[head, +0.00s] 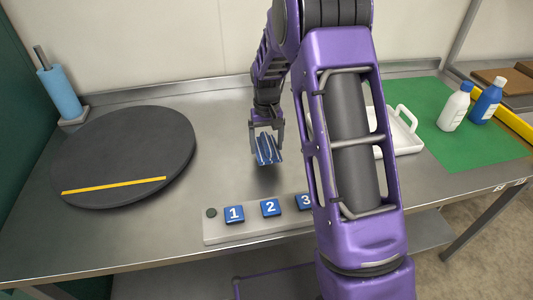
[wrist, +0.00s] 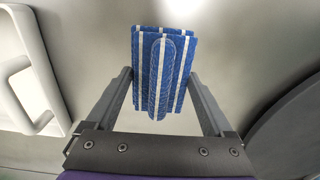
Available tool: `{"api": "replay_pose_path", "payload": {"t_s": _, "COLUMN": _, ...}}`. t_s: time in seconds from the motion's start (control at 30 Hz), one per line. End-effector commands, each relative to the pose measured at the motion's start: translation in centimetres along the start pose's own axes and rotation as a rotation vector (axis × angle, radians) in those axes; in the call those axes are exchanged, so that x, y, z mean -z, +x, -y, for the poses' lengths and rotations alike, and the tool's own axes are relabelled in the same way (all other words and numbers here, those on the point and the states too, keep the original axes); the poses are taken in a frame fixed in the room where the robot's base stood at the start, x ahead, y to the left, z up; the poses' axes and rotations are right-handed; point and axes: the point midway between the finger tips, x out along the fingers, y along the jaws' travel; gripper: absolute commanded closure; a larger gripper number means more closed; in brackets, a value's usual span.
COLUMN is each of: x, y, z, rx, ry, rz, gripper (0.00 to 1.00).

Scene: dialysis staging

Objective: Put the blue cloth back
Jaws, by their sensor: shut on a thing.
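The blue cloth (head: 267,149) has white stripes and is folded. In the wrist view the cloth (wrist: 163,75) sits between the two fingers of my gripper (wrist: 160,88). In the head view my gripper (head: 267,138) points down and is shut on the cloth. The cloth is above the steel table, with a faint shadow on the table below it. My arm hides part of the table to the right of the gripper.
A round dark board (head: 125,150) with a yellow line lies at left, near a blue roll (head: 62,92). Numbered blue buttons sit on a panel (head: 218,230) in front. A white tray (head: 405,138) stands right, by a green mat (head: 430,150) with two bottles. Bare steel surrounds the gripper.

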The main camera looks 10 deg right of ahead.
Motion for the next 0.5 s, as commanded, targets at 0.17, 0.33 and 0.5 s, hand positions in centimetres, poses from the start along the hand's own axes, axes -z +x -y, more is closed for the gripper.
{"api": "replay_pose_path", "payload": {"t_s": 0.17, "x": -0.1, "y": 2.5, "z": 0.0, "rx": 0.000, "ry": 0.000, "rz": 0.003, "gripper": 0.74}}
{"api": "replay_pose_path", "payload": {"t_s": 0.33, "x": 0.0, "y": 3.5, "z": 0.0, "rx": 0.000, "ry": 0.000, "rz": -0.001, "gripper": 0.74}}
{"api": "replay_pose_path", "payload": {"t_s": 0.5, "x": 0.0, "y": 3.5, "z": 0.0, "rx": 0.000, "ry": 0.000, "rz": 0.000, "gripper": 0.74}}
